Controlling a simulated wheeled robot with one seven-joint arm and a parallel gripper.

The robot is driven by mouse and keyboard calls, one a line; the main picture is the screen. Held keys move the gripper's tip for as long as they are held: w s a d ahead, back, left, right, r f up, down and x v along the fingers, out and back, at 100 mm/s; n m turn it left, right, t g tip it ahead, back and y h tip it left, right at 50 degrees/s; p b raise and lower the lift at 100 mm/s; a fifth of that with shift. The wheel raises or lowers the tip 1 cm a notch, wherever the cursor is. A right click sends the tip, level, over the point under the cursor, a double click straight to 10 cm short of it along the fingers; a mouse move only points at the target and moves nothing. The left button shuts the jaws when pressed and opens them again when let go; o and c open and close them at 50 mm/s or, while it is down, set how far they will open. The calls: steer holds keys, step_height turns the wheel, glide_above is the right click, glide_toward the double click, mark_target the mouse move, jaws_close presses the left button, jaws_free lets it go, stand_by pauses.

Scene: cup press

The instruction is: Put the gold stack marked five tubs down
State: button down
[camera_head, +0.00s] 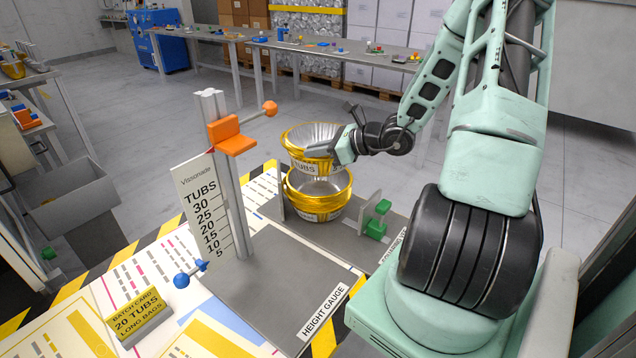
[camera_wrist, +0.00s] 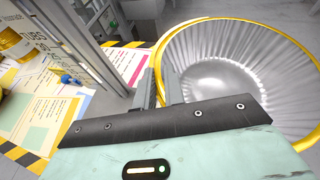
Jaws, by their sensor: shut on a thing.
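My gripper (camera_head: 322,152) is shut on the near wall of a gold-rimmed stack of silver tubs (camera_head: 300,137), whose label reads TUBS; its number is too small to read. In the wrist view the fingers (camera_wrist: 160,88) pinch the left side of this stack (camera_wrist: 215,45), which looks empty inside. The held stack is upright above a second gold stack (camera_head: 325,207) that stands on a grey plate. I cannot tell whether the two touch. The second stack's label is too small to read.
A height gauge post (camera_head: 232,180) with an orange slider (camera_head: 231,137) and a TUBS scale (camera_head: 205,210) stands left of the stacks. A yellow batch card (camera_head: 142,318) reads 20 tubs. The gauge's grey base (camera_head: 275,275) is clear in front.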

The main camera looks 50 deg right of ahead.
steer(key=r+p, duration=0.1)
steer(key=p, duration=0.2)
steer(key=shift+n, duration=0.3)
steer(key=f+p, duration=0.1)
steer(key=f, duration=0.2)
steer(key=f+p, duration=0.1)
steer(key=f, duration=0.3)
steer(key=f+p, duration=0.1)
steer(key=f, duration=0.3)
steer(key=shift+s+a, duration=0.15)
steer(key=shift+a, duration=0.25)
steer(key=shift+f, duration=0.3)
steer(key=c, duration=1.5)
jaws_free()
steer(key=shift+r, duration=0.15)
